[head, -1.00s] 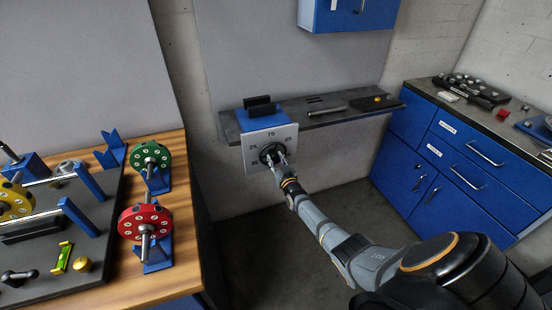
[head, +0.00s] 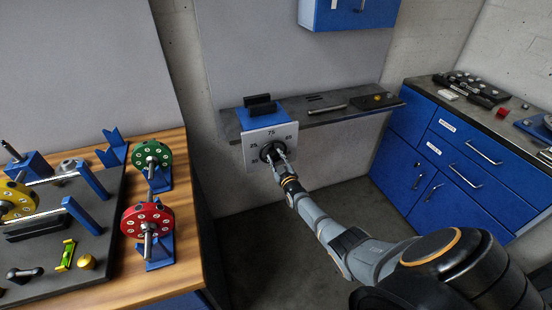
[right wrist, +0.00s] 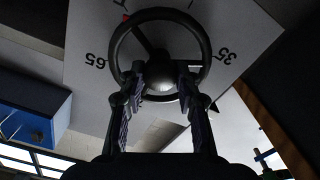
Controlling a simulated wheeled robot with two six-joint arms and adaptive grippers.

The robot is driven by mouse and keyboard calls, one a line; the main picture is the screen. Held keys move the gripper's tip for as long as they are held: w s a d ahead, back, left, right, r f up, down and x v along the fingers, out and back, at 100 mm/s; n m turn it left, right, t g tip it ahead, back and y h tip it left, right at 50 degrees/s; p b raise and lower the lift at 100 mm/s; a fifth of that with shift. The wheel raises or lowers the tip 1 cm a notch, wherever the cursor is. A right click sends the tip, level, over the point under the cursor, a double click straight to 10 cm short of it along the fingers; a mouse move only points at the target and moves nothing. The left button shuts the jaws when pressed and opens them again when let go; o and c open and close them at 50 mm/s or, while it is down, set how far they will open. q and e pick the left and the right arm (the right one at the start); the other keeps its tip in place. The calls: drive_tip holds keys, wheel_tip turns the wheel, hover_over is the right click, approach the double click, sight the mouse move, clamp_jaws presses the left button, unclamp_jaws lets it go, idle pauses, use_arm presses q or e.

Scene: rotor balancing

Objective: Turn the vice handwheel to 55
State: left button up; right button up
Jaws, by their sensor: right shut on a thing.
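The vice handwheel (head: 270,152) is a dark round wheel on the front of a white numbered plate (head: 251,135) under the blue vice (head: 262,119). In the right wrist view, the handwheel (right wrist: 204,40) shows as a black ring with a spoke and round hub. The plate (right wrist: 82,38) shows 65 on the left and 35 on the right, with a small red mark near the top of the ring. My right gripper (right wrist: 161,82) is shut on the handwheel, its fingers on both sides of the hub. The left gripper is out of view.
The vice sits on a narrow dark wall shelf (head: 330,118) with small tools. A wooden bench (head: 112,284) with green (head: 151,156) and red (head: 147,221) rotors stands on the left. Blue cabinets (head: 450,170) stand on the right. The floor between is clear.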

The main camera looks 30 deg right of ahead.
drive_tip(key=shift+f, duration=0.1)
drive_tip(key=o, duration=1.2)
drive_tip(key=shift+c, duration=0.2)
drive_tip(key=shift+s+a, duration=0.1)
drive_tip(key=shift+s, duration=0.45)
drive_tip(key=v, duration=1.1)
